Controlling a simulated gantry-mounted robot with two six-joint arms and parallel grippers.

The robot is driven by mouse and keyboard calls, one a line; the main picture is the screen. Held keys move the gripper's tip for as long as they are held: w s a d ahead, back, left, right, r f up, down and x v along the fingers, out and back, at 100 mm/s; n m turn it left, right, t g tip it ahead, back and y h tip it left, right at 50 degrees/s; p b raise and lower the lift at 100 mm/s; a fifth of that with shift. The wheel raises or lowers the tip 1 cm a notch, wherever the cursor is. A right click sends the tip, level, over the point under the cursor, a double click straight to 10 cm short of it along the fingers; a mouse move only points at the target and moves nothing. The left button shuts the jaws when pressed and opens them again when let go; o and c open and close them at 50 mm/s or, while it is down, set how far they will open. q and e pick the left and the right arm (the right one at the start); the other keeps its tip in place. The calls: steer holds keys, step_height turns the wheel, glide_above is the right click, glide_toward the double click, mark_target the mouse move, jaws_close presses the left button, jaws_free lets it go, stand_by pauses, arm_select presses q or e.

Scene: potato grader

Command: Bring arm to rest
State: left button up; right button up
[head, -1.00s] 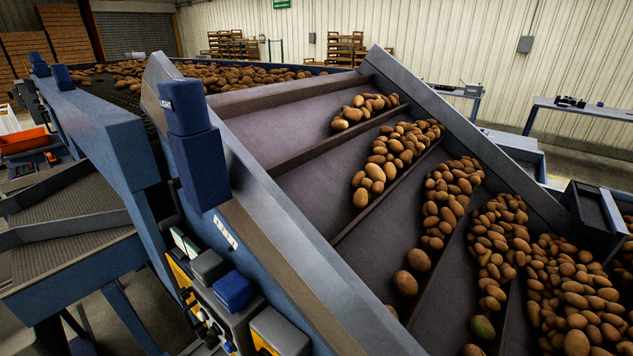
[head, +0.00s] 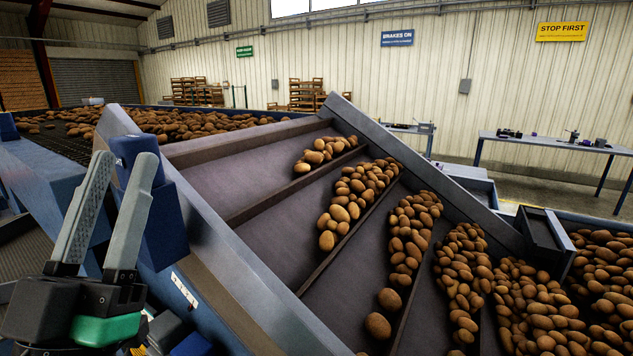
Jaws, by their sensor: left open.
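My left gripper (head: 122,205) is at the lower left of the head view, in front of the grader's blue side frame. Its two grey fingers point up and stand apart, with nothing between them. Its black body with a green part shows at the bottom left. My right gripper does not show. Potatoes (head: 407,240) lie in slanting rows on the grader's dark sloping belt (head: 270,235), to the right of the gripper and apart from it.
A blue upright box (head: 165,225) on the side frame stands right behind the gripper's fingers. More potatoes (head: 195,124) lie on the far conveyor. A work table (head: 550,143) stands at the back right. The air above the belt is clear.

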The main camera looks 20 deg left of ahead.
arm_select(q)
steer(key=s+d+r+m+h+p, duration=0.2)
steer(key=d+r+m+h+p, duration=0.15)
steer(key=d+r+h, duration=0.4)
step_height(320, 180, up, 24)
steer(key=p, duration=2.5)
steer(key=shift+f+n, duration=0.15)
steer(key=shift+n, duration=0.3)
